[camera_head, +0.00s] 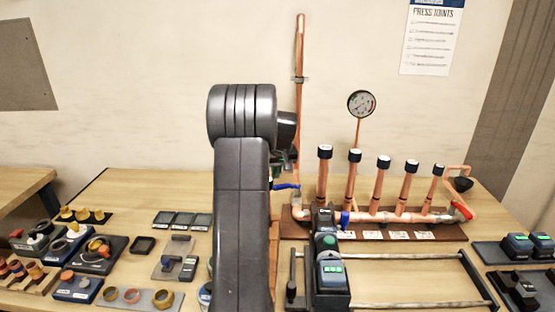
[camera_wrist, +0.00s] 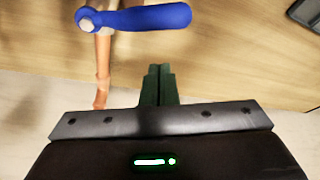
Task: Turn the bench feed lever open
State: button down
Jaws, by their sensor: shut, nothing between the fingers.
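A blue lever (camera_wrist: 140,18) lies across the top of the wrist view, with its pale pivot at its left end on a copper pipe (camera_wrist: 103,70). In the head view a blue lever (camera_head: 287,186) sticks out sideways at the foot of the tall copper pipe (camera_head: 299,50), partly hidden by my arm. My gripper (camera_wrist: 159,70) is shut and empty. Its dark green fingertips point toward the blue lever, with a visible gap between them in the picture. In the head view my arm hides most of the gripper.
A copper manifold with several black-capped risers (camera_head: 383,180) stands right of the arm, with a gauge (camera_head: 361,103), a second blue handle (camera_head: 345,220) and a red handle (camera_head: 462,209). A railed fixture with a green-lit unit (camera_head: 332,270) is in front. Trays of fittings (camera_head: 95,255) fill the left.

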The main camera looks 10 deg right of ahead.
aim_at(281, 185)
jog(key=shift+s+d, duration=0.2)
jog(key=shift+s, duration=1.55)
jog(key=shift+s+n+y, duration=0.3)
jog(key=shift+s+n, duration=0.15)
jog(key=shift+n, duration=0.45)
jog(key=shift+s+n+b, duration=0.4)
jog(key=shift+n, duration=0.3)
jog(key=shift+s+d+b, duration=0.35)
jog(key=shift+s, duration=0.25)
jog(key=shift+s+d+b, duration=0.3)
jog(key=shift+s+b, duration=0.05)
jog(key=shift+s, duration=0.3)
jog(key=shift+s+d+b, duration=0.35)
jog(key=shift+s, duration=0.25)
jog(key=shift+s+d, duration=0.1)
jog(key=shift+d, duration=0.05)
